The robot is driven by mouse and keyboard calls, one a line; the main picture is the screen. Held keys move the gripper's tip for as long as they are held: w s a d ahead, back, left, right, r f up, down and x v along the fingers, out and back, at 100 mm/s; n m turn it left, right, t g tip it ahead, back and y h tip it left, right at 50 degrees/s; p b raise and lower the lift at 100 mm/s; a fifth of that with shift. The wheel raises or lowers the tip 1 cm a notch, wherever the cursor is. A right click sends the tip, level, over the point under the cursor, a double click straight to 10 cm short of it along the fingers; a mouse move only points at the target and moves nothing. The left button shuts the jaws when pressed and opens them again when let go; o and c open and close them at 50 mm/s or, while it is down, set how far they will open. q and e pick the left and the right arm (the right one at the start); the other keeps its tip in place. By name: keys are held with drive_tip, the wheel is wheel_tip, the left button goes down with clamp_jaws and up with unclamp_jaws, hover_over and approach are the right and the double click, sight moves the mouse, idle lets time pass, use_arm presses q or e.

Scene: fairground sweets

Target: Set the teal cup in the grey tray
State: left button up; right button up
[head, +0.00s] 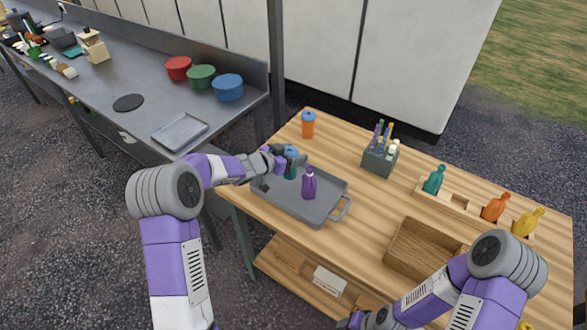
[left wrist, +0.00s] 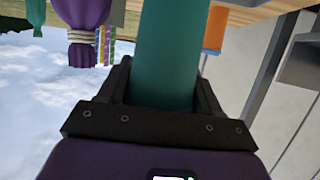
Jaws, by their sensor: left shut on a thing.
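The teal cup (head: 291,170) is upright between the fingers of my left gripper (head: 285,162), at the far left end of the grey tray (head: 318,213). In the left wrist view the teal cup (left wrist: 167,55) fills the space between the fingers. I cannot tell whether its base touches the tray floor.
An orange cup (head: 308,125) stands behind the tray. A steel counter (head: 105,82) with bowls is at left.

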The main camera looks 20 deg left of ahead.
use_arm(q)
drive_tip(key=shift+f+b, duration=0.7)
drive_tip(key=shift+f, duration=1.65)
drive_tip(key=shift+f, duration=0.1)
drive_tip(key=shift+f, duration=0.15)
drive_tip(key=o, duration=0.9)
drive_tip(key=shift+f, duration=0.1)
drive_tip(key=shift+r, duration=0.3)
drive_tip(key=p+v, duration=0.1)
drive_tip(key=v, duration=1.1)
drive_tip(key=shift+p, duration=0.3)
